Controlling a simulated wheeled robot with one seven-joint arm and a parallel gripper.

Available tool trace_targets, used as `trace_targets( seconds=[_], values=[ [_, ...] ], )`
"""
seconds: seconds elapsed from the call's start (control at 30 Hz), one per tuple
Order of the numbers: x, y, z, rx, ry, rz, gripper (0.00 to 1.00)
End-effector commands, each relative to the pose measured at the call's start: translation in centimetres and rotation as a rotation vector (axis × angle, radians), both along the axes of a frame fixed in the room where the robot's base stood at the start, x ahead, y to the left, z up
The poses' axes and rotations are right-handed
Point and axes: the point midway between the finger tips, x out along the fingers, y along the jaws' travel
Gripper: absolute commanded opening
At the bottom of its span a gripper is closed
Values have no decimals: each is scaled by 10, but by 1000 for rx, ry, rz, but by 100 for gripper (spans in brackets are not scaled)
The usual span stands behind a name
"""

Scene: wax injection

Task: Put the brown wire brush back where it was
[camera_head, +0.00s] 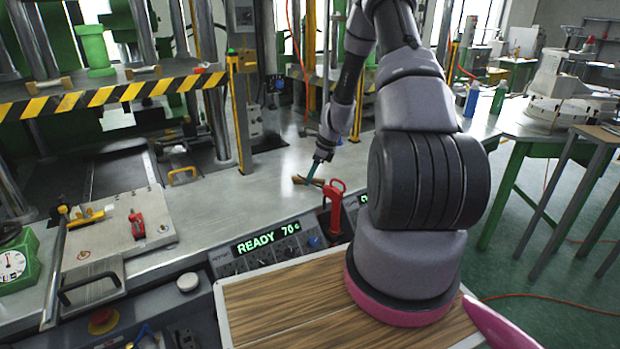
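The brown wire brush (308,181) is small in the head view, on or just above the grey metal worktop, left of a red-handled lever. My gripper (315,168) reaches down from above with its teal fingers at the brush. The fingertips overlap the brush in the picture. It is too small to tell whether they are shut on it, or whether the brush touches the worktop.
The red-handled lever (334,197) stands close to the brush. A control panel (268,243) reads READY 70. A press with a striped bar (110,95) rises at left. A plate with yellow and red clamps (115,236) lies front left. Bare worktop (235,195) lies between.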

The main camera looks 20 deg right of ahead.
Motion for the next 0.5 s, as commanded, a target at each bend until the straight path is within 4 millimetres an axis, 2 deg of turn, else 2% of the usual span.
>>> trace_targets(
  seconds=[0.3,0.5],
  values=[
    [-13,-20,61,-3,-4,1,51],
    [-20,-31,93,-1,-2,0,51]
  ],
)
